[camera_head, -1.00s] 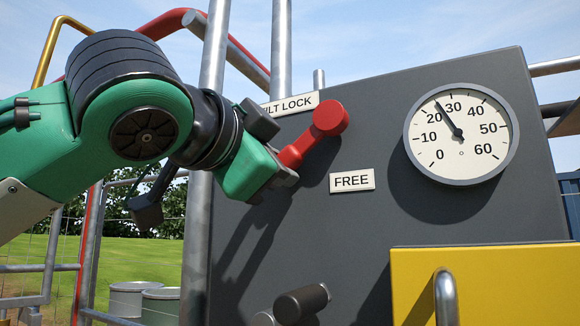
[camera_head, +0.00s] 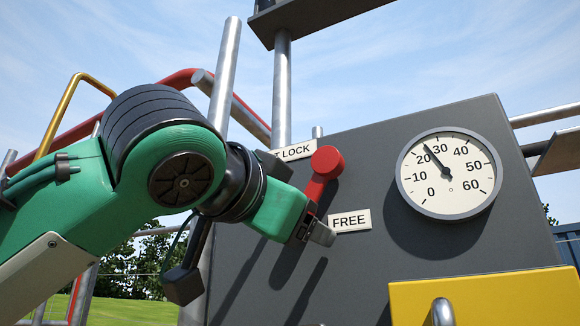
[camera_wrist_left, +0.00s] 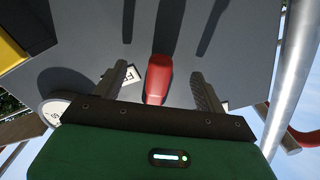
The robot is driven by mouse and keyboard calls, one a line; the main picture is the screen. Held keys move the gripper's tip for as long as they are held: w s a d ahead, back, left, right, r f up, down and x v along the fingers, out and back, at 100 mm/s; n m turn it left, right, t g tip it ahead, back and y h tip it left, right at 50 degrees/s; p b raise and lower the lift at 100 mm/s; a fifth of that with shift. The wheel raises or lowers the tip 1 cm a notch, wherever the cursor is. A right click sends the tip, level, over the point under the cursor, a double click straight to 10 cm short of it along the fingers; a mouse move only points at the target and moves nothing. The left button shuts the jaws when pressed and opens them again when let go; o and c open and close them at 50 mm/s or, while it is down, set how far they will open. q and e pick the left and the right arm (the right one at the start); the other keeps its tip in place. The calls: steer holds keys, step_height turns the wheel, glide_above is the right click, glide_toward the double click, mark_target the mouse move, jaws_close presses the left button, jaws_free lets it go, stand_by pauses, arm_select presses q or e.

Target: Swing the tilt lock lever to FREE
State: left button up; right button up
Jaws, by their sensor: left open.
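The red tilt lock lever (camera_head: 316,190) is on the grey panel. From its round red hub (camera_head: 327,162) it points down and slightly left, beside the left edge of the FREE label (camera_head: 350,220). My left gripper (camera_head: 316,230) is at the lever's lower end and hides that end in the head view. In the left wrist view the red lever (camera_wrist_left: 158,80) lies between the two open fingers of my left gripper (camera_wrist_left: 160,70), with a gap on each side. The TILT LOCK label (camera_head: 294,152) is partly hidden behind my wrist. My right gripper is not in view.
A round dial gauge (camera_head: 449,173) is on the panel to the right, its needle between 20 and 30. A yellow box (camera_head: 490,300) with a metal handle (camera_head: 442,313) projects at lower right. A grey metal post (camera_head: 225,75) stands behind my wrist.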

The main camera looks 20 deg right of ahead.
arm_select(q)
steer(key=b+v, duration=0.2)
steer(key=v, duration=0.5)
stand_by(0.5)
